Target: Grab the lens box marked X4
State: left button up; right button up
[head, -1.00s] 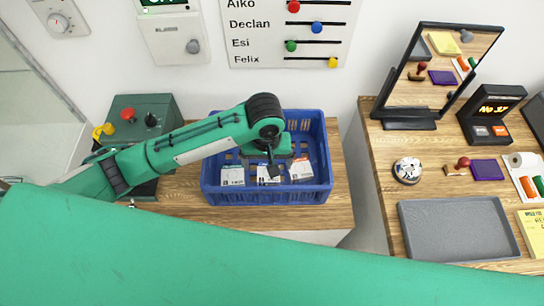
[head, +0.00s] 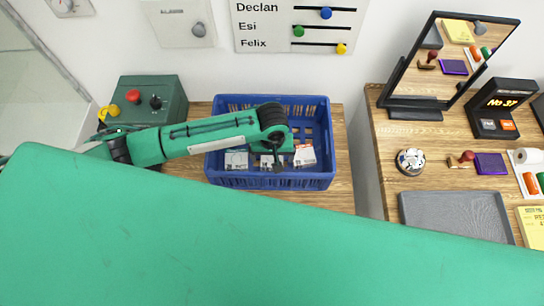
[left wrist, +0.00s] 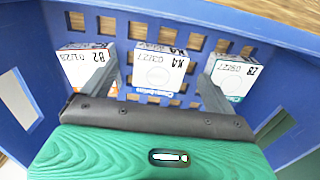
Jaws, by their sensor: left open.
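Three small lens boxes stand side by side in a blue crate (head: 215,178). The middle box (left wrist: 160,72) appears to read X4 and 03/27, its print upside down in the left wrist view. An orange-edged box (left wrist: 86,62), seemingly B2, is on its left there, and a green-edged box (left wrist: 232,78) on its right. In the head view my left gripper (head: 276,162) is down in the crate and partly hides the middle box (head: 266,161). In the left wrist view its open fingers (left wrist: 157,72) lie either side of that box. Contact cannot be told. My right gripper is not in view.
Slotted crate walls surround the boxes closely. A green control box (head: 152,97) with a red button stands left of the crate. On the right table are a mirror (head: 449,60), a grey tray (head: 455,218), a stamp and a purple pad (head: 490,164).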

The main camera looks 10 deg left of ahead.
aim_at(272, 161)
pick_arm(q)
notch_tip(272, 161, down, 3)
jog(key=shift+f+p, duration=0.15)
jog(key=shift+p, duration=0.2)
jog(key=shift+f, duration=0.25)
jog(key=c, duration=1.1)
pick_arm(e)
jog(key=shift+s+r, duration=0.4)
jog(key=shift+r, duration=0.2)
pick_arm(q)
jog(key=shift+r, duration=0.1)
